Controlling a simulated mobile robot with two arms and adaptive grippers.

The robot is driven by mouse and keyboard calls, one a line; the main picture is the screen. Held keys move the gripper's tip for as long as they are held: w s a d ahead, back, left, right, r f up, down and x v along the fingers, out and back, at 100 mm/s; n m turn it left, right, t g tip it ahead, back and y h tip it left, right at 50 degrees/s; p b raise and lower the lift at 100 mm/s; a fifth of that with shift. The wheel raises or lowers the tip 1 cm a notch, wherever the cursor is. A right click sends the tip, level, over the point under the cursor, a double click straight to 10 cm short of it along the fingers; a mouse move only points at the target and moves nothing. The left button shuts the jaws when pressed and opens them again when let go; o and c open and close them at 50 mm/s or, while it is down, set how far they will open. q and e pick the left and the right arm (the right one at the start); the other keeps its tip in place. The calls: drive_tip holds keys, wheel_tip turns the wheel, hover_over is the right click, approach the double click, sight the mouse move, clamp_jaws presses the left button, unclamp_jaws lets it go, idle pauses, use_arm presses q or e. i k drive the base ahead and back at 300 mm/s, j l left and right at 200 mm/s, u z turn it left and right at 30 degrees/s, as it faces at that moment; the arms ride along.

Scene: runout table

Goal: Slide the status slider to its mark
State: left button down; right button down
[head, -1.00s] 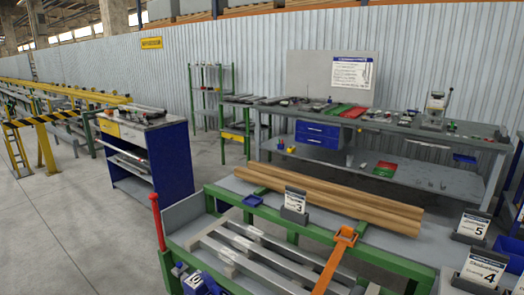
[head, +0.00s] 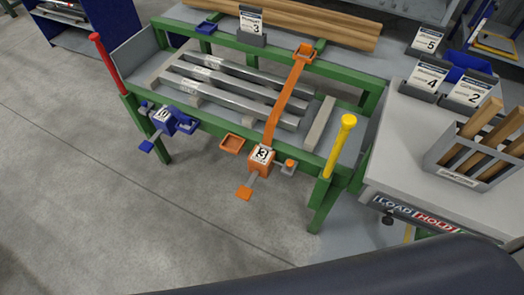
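The status slider's strip (head: 432,219) is on the front edge of the grey table at the right of the head view. It reads "LOAD" on a dark field and "HOLD" on a red field, and a green part begins to the right. The right end of the strip is hidden behind a large dark rounded shape at the bottom, and no mark can be made out. Neither of my grippers is in view.
A grey rack with wooden sticks (head: 480,140) and number cards (head: 427,77) stand on the grey table (head: 388,165). Left of it is a green-framed table (head: 330,150) with metal bars, an orange arm (head: 287,95) and a yellow post (head: 341,145). Floor in front is clear.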

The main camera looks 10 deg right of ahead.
sight(386, 221)
drive_tip(key=z, duration=2.2)
